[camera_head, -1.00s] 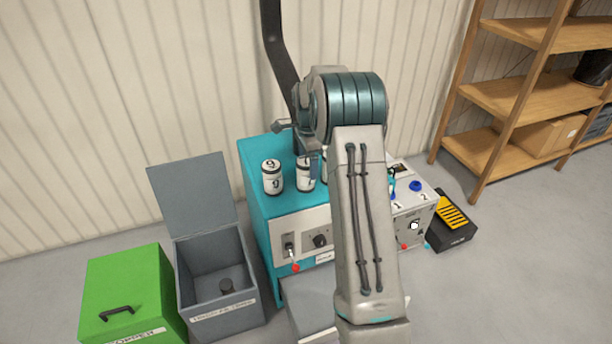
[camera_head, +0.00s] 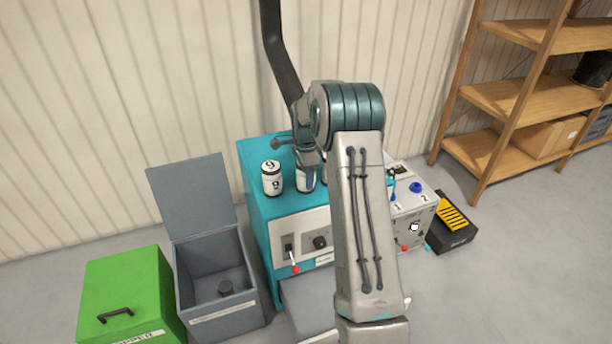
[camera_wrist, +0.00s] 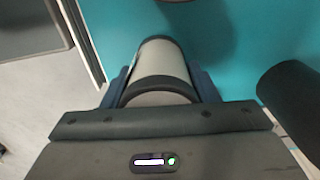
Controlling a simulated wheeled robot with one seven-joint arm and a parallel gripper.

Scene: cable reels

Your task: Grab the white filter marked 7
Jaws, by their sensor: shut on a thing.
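A white filter with dark bands (camera_head: 304,184) stands on the teal cabinet (camera_head: 263,212), under my gripper (camera_head: 307,172). In the wrist view the same white filter (camera_wrist: 160,65) sits between the two fingers of my gripper (camera_wrist: 157,88), which are shut on it. Its number cannot be read now, since my gripper covers its top. Another white filter (camera_head: 271,178), marked 9, stands upright just to its left, apart from it. My arm hides the part of the cabinet top to the right.
An open grey bin (camera_head: 226,312) and a green box (camera_head: 125,290) stand left of the cabinet. A white box with blue knobs (camera_head: 414,224) is at right, beside a black and yellow case (camera_head: 452,226). Wooden shelves (camera_head: 522,97) stand at the back right.

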